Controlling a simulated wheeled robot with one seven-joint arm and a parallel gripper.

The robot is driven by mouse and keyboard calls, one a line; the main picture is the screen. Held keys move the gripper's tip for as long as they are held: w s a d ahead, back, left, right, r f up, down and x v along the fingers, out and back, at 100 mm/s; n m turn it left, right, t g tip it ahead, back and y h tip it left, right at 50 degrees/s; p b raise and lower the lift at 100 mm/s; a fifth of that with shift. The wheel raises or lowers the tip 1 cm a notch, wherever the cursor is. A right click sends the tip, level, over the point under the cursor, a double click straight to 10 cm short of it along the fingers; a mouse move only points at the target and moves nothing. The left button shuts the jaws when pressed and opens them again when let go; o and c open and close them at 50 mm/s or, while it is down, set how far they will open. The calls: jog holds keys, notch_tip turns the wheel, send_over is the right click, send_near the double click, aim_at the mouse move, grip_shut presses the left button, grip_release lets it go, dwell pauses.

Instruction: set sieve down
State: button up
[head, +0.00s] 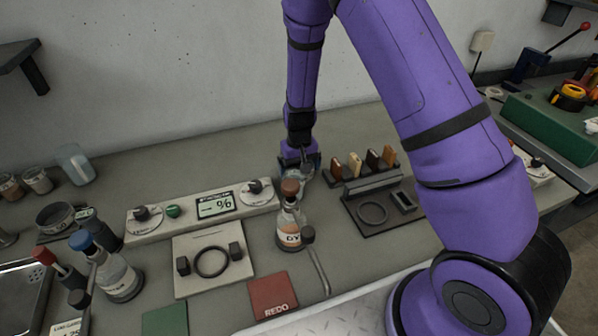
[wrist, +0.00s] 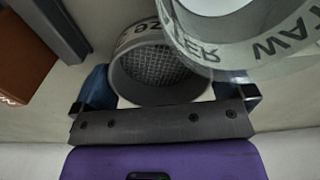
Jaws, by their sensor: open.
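The sieve (wrist: 160,72) is a short grey cylinder with a dark mesh, seen in the wrist view between the two blue fingertips of my gripper (wrist: 165,92). My gripper is open around it. I cannot tell whether a finger touches it. In the head view my gripper (head: 299,166) is low over the back of the bench, and a pale round part of the sieve (head: 298,178) shows there, partly hidden by a brown-capped bottle (head: 289,222). I cannot tell what surface the sieve rests on.
A pale lettered round item (wrist: 240,35) overlaps the sieve in the wrist view. A panel with dials (head: 215,204) lies left of my gripper. A dark rack (head: 372,183) with several coloured blocks stands right. A ring fixture (head: 211,262) and red mat (head: 273,296) lie in front.

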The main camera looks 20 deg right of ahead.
jog(key=c, duration=0.8)
jog(key=shift+r, duration=0.1)
